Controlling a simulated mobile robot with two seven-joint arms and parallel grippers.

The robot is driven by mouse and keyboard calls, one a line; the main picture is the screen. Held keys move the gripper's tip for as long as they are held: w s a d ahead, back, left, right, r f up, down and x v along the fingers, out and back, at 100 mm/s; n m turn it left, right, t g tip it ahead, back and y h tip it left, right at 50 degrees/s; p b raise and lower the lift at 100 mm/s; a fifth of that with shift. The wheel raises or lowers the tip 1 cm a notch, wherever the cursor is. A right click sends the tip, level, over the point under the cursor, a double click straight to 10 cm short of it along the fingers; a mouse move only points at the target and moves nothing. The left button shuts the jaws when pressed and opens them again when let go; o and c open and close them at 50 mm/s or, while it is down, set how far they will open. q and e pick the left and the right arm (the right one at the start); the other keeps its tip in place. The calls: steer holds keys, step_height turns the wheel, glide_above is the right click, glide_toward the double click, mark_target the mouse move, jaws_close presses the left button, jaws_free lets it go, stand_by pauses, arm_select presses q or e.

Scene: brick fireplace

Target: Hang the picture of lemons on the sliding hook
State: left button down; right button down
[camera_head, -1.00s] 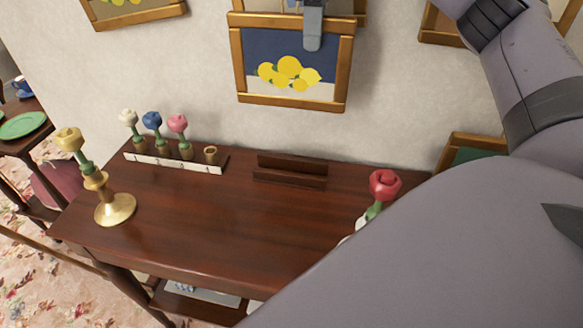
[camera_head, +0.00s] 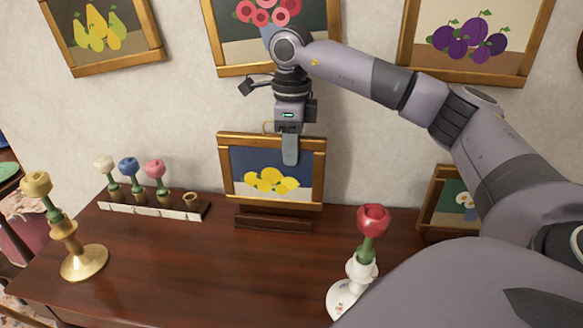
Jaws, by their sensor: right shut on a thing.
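The picture of lemons (camera_head: 270,179) has a gold frame and a dark blue background. My right gripper (camera_head: 290,150) points down and is shut on the middle of its top edge. The picture is roughly upright in front of the wall, its lower edge just above or at a low dark wooden stand (camera_head: 273,220) on the table. I cannot tell whether it touches the stand. A thin orange loop shows beside the gripper. I cannot make out the sliding hook. My left gripper is not in view.
Pictures of pears (camera_head: 100,30), pink flowers (camera_head: 230,50) and plums (camera_head: 470,45) hang above.

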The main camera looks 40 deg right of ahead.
glide_above(291, 198)
steer(key=shift+w+d+f+p, duration=0.1)
steer(key=shift+d+f+p, duration=0.05)
steer(key=shift+f, duration=0.9)
steer(key=shift+w+d+f+p, duration=0.1)
steer(key=shift+d+f+p, duration=0.05)
steer(key=shift+f, duration=0.9)
steer(key=shift+f, duration=0.2)
steer(key=c, duration=0.9)
jaws_free()
steer(key=shift+b, duration=0.35)
steer(key=r, duration=0.4)
steer(key=s+r, duration=0.1)
steer(key=r, duration=0.2)
steer(key=shift+d+r, duration=0.1)
